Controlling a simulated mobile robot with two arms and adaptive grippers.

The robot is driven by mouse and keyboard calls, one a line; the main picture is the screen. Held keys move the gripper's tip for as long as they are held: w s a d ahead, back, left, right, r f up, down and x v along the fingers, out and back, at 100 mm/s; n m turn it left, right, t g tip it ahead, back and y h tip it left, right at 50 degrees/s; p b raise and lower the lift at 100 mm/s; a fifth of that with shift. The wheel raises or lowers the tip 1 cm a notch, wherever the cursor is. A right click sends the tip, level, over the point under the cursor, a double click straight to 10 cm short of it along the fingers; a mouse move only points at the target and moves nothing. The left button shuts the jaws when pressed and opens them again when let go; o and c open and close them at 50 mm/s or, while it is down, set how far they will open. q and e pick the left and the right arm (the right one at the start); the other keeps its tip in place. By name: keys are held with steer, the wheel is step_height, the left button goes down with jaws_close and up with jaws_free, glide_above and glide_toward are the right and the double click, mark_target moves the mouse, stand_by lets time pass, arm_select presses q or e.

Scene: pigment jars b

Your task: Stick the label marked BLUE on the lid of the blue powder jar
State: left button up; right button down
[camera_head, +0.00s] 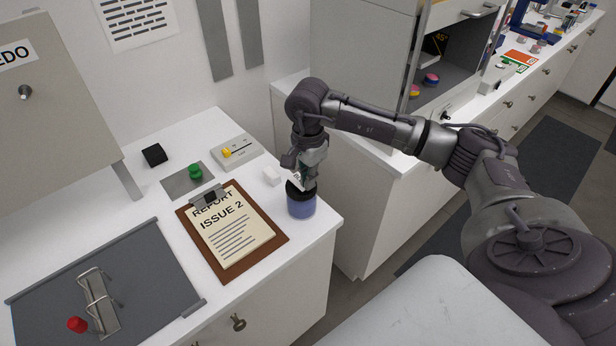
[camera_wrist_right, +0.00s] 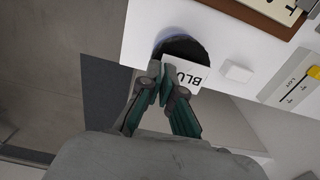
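The blue powder jar (camera_head: 301,207) stands upright near the right corner of the white counter, with blue contents and a dark lid (camera_head: 294,190). The dark lid also shows in the right wrist view (camera_wrist_right: 178,44). The white label (camera_wrist_right: 189,74) reads "BLU", with its last letter hidden by a finger. My right gripper (camera_wrist_right: 166,86) points down over the jar, its fingertips closed together on the label's edge. The label overlaps the lid in the wrist view; whether it touches the lid I cannot tell. My left gripper is in neither view.
A small white block (camera_head: 271,175) stands just left of the jar. A clipboard (camera_head: 275,238) lies nearby, with a slider box (camera_head: 240,155) and a green knob (camera_head: 195,172) behind it. The counter edge is close to the jar's right; a cabinet (camera_head: 360,60) stands behind.

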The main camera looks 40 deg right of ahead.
stand_by(0.3)
steer(key=shift+f+b, duration=0.6)
stand_by(0.5)
steer(key=c, duration=1.2)
jaws_free()
steer(key=shift+c, duration=0.2)
steer(key=shift+r, duration=0.15)
steer(key=shift+r+p, duration=1.5)
steer(key=shift+r, duration=1.4)
